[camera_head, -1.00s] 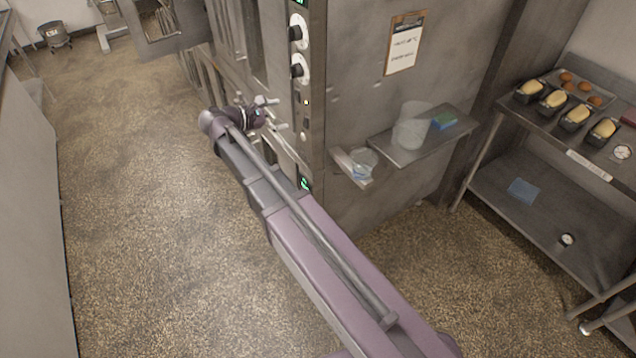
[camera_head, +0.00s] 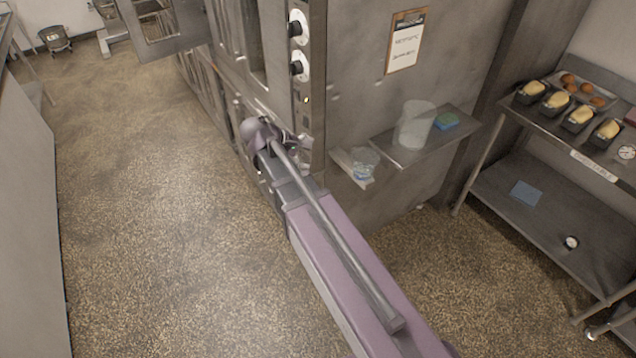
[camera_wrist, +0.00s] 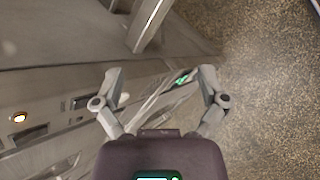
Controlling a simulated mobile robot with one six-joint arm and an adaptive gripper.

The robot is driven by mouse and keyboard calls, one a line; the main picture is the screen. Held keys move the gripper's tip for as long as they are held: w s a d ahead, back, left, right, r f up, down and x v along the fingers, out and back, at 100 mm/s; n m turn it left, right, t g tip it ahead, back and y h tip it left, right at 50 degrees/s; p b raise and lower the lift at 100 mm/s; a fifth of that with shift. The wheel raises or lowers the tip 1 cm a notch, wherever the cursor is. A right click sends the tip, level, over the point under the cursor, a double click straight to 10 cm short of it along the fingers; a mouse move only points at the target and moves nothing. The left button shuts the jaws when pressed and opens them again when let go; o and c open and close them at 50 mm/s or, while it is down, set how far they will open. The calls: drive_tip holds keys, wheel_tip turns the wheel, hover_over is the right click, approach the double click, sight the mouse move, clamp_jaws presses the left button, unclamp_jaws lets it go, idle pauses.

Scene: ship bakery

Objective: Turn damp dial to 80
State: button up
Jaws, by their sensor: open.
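Two black dials on white round plates sit one above the other on the narrow oven control panel in the head view, the upper dial (camera_head: 297,28) and the lower dial (camera_head: 298,68). I cannot read their markings or tell which is the damp dial. In the wrist view my gripper (camera_wrist: 160,82) is open and empty, its two fingers apart, facing the lower panel and the floor. A green display (camera_wrist: 182,80) shows between the fingers. In the head view my wrist is beside the lower panel, below the dials, and hides my gripper.
A lit button (camera_head: 306,100) sits below the dials. To the right, a small wall shelf (camera_head: 400,150) holds a clear container, and a steel rack (camera_head: 545,215) carries loaf tins. An open door (camera_head: 160,40) juts out at the upper left. The floor left of my arm is clear.

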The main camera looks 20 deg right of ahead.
drive_tip(key=s+d+f+m+g+y+b, duration=0.1)
drive_tip(key=s+f+m+y+b, duration=0.1)
drive_tip(key=s+f+m+y, duration=0.1)
wheel_tip(320, 180, down, 3)
drive_tip(key=s+m, duration=0.1)
drive_tip(key=s, duration=0.1)
drive_tip(key=shift+s+d+y, duration=0.3)
drive_tip(key=shift+s+f, duration=0.1)
idle(0.3)
drive_tip(key=s+a+f+m+y, duration=0.1)
drive_tip(key=s+f+m+y, duration=0.1)
drive_tip(key=s+m+y, duration=0.3)
drive_tip(key=s+m, duration=0.1)
drive_tip(key=s, duration=0.1)
drive_tip(key=shift+s+g+y, duration=0.3)
drive_tip(key=shift+g+y, duration=0.1)
drive_tip(key=shift+f, duration=0.1)
idle(2.0)
